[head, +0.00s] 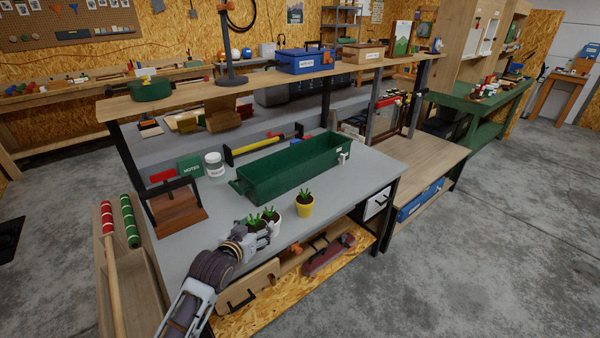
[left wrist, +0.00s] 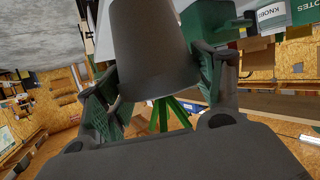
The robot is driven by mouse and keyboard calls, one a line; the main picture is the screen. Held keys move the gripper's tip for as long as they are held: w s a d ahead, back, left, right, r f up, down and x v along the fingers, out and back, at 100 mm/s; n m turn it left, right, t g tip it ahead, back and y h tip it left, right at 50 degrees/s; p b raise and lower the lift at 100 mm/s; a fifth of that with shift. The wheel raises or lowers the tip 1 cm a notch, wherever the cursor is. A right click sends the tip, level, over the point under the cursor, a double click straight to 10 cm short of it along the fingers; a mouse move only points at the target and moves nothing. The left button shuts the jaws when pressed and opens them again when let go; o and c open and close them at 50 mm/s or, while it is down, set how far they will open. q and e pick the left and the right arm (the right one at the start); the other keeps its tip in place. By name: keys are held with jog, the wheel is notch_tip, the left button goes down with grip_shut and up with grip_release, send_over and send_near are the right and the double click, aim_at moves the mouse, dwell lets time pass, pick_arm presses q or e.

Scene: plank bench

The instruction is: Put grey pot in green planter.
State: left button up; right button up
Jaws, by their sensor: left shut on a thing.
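The green planter (head: 300,178) is a long open trough on the grey bench top. My left gripper (head: 250,236) is at the bench's front edge, in front of the planter and apart from it. In the left wrist view the gripper (left wrist: 160,95) is shut on the grey pot (left wrist: 155,42), with one finger on each side. Green leaves of its plant show beyond the pot. In the head view the gripper mostly hides the grey pot, and its plant (head: 254,220) shows above. My right gripper is not in view.
A white pot (head: 273,226) with a plant stands close beside my left gripper. A yellow pot (head: 305,210) stands to its right, in front of the planter. A white-lidded jar (head: 214,165) and a wooden tool holder (head: 176,202) stand to the left. A shelf (head: 215,87) spans above the bench's back.

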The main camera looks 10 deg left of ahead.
pick_arm(q)
jog(key=w+a+r+m+g+h+p, duration=0.1)
jog(key=w+r+m+h, duration=0.4)
jog(key=r, duration=0.6)
jog(key=shift+w+a+g+h, duration=0.15)
jog(key=shift+a+g+h, duration=0.25)
jog(key=shift+a+g, duration=0.25)
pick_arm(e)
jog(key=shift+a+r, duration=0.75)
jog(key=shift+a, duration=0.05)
